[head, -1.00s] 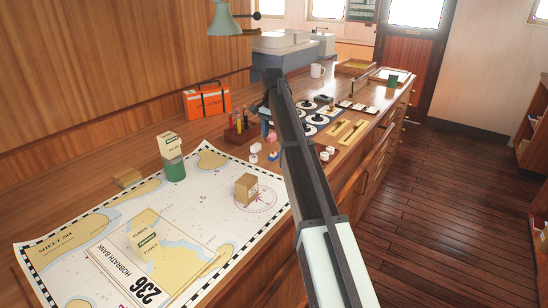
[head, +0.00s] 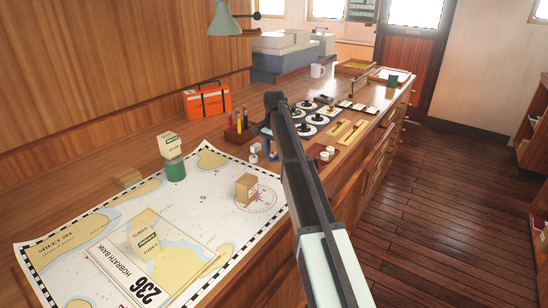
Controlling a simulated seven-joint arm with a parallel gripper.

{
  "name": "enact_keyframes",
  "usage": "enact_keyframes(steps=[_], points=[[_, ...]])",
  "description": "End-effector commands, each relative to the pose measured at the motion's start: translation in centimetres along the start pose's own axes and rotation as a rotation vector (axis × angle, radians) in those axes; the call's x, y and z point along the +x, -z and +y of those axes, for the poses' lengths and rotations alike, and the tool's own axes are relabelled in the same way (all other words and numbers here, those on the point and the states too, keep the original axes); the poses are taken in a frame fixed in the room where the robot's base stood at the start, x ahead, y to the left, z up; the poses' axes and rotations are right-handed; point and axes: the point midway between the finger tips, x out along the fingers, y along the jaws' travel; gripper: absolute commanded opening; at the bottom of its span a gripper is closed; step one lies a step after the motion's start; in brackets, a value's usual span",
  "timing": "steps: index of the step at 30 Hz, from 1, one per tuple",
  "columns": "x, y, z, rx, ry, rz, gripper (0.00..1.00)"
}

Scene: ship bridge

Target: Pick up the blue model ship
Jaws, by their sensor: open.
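I cannot clearly make out the shape of a blue model ship. A small blue thing (head: 272,151) stands on the counter beside the far right edge of the chart, close to the end of my arm; it is too small to tell what it is. My gripper (head: 273,104) is at the far end of my dark arm, over the counter behind this blue thing. It is open, and I see nothing held in it. Its fingertips are hard to make out, and my arm hides part of the counter.
A chart (head: 100,240) covers the near counter, with a cardboard box (head: 246,189) and a green tin (head: 175,170) on it. A pen rack (head: 238,135), an orange case (head: 207,101) and a control panel (head: 345,131) stand beyond. The floor at right is clear.

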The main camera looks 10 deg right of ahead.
Motion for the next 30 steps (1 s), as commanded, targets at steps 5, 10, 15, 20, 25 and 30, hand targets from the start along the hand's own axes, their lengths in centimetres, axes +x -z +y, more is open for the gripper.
enact_keyframes(steps=[5,10,15,20,25,30], points=[[-0.03,0.0,-0.01,0.0,0.0,0.0,0.47],[-0.04,-0.01,-0.01,0.0,0.0,0.0,0.3],[-0.05,-0.01,-0.01,0.0,0.0,0.0,0.14],[-0.05,-0.01,-0.01,0.0,0.0,0.0,0.0],[-0.05,-0.01,-0.01,0.0,0.0,0.0,0.0],[-0.65,0.03,-0.05,0.0,0.001,0.001,0.0]])
